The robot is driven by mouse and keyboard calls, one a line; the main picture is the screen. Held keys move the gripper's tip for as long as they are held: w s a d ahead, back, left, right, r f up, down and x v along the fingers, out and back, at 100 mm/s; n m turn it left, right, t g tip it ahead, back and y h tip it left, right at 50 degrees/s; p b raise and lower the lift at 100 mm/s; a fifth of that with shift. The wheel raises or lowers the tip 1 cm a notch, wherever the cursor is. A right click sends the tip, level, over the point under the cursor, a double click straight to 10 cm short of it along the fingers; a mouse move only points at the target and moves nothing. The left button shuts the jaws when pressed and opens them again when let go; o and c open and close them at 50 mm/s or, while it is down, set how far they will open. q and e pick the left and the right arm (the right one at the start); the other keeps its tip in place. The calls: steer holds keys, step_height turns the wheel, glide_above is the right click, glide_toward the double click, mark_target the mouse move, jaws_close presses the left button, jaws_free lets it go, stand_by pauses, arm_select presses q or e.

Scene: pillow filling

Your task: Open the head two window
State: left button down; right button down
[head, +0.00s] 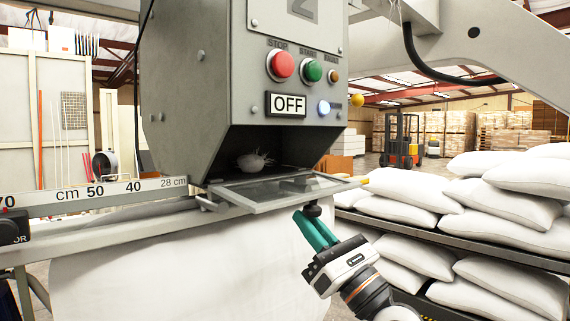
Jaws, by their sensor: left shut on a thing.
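The head two window (283,191) is a clear framed flap below the grey machine head (200,90), which carries a "2" plate. The flap is swung down and lies almost flat, tilted toward me. The dark opening behind it is exposed, with a white tuft of filling (254,162) inside. A dark knob (312,210) sits at the flap's front edge. My left gripper (311,219), with teal fingers, comes up from the lower right and is shut on the knob. The fingertips partly hide the knob. My right gripper is not in view.
The head has a red button (280,66), a green button (312,71) and an OFF display (288,104). A ruler rail (90,194) runs left. White cloth (170,265) hangs below. Pillows (510,205) fill racks at right. A forklift (400,142) stands far back.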

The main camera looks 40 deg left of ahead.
arm_select(q)
steer(key=shift+f, duration=0.1)
step_height(320, 180, down, 6)
steer(key=a+b, duration=0.2)
steer(key=b, duration=0.3)
steer(key=shift+b, duration=0.4)
steer(key=shift+a+f, duration=0.1)
steer(key=shift+f, duration=0.05)
